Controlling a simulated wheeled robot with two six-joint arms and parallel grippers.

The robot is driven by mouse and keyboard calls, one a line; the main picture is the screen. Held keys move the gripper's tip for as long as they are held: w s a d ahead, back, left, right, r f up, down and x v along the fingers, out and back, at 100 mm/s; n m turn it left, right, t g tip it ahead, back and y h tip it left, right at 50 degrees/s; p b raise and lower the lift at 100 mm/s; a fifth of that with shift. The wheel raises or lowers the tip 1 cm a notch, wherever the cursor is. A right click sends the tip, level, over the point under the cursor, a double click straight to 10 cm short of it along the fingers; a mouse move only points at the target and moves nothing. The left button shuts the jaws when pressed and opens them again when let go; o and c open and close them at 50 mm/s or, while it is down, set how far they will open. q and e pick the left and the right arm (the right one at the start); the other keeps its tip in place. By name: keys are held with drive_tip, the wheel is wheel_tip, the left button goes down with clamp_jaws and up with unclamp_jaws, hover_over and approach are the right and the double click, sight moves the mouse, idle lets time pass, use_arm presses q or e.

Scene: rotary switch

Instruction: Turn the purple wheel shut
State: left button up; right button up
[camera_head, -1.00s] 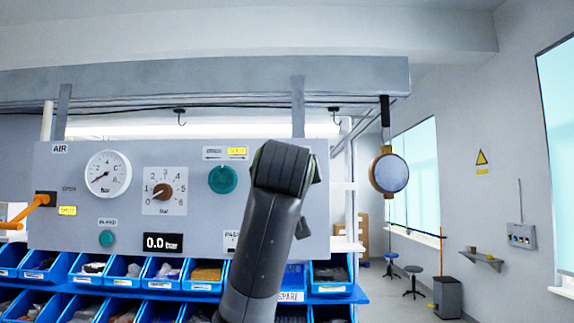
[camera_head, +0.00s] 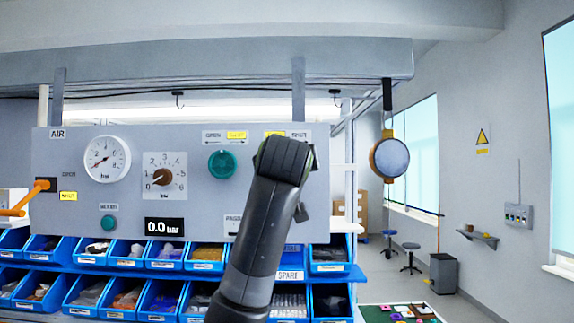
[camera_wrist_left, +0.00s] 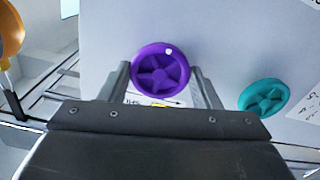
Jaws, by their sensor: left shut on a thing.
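The purple wheel (camera_wrist_left: 160,70), round with spokes and a white dot near its upper right rim, shows in the left wrist view. My left gripper (camera_wrist_left: 162,80) has one finger at each side of it and is shut on its rim. In the head view my left arm covers the wheel and the gripper. A label with a yellow field (camera_head: 275,133) shows just above the arm there. My right gripper is in neither view.
A teal wheel (camera_head: 222,164) is on the grey panel beside my arm, also in the left wrist view (camera_wrist_left: 264,97). The panel has a gauge (camera_head: 107,158), a brown knob (camera_head: 162,177) and a 0.0 bar display (camera_head: 164,226). A round lamp (camera_head: 390,158) hangs right. Blue bins (camera_head: 208,267) stand below.

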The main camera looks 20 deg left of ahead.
use_arm(q)
drive_tip(key=shift+m, duration=0.4)
drive_tip(key=shift+c, duration=0.4)
drive_tip(key=shift+f+m+b, duration=0.15)
drive_tip(key=shift+m+b, duration=2.55)
drive_tip(key=shift+m, duration=6.05)
drive_tip(key=shift+f+m+b, duration=0.1)
drive_tip(key=shift+m+b, duration=2.55)
drive_tip(key=shift+m, duration=6.1)
drive_tip(key=shift+w, duration=0.1)
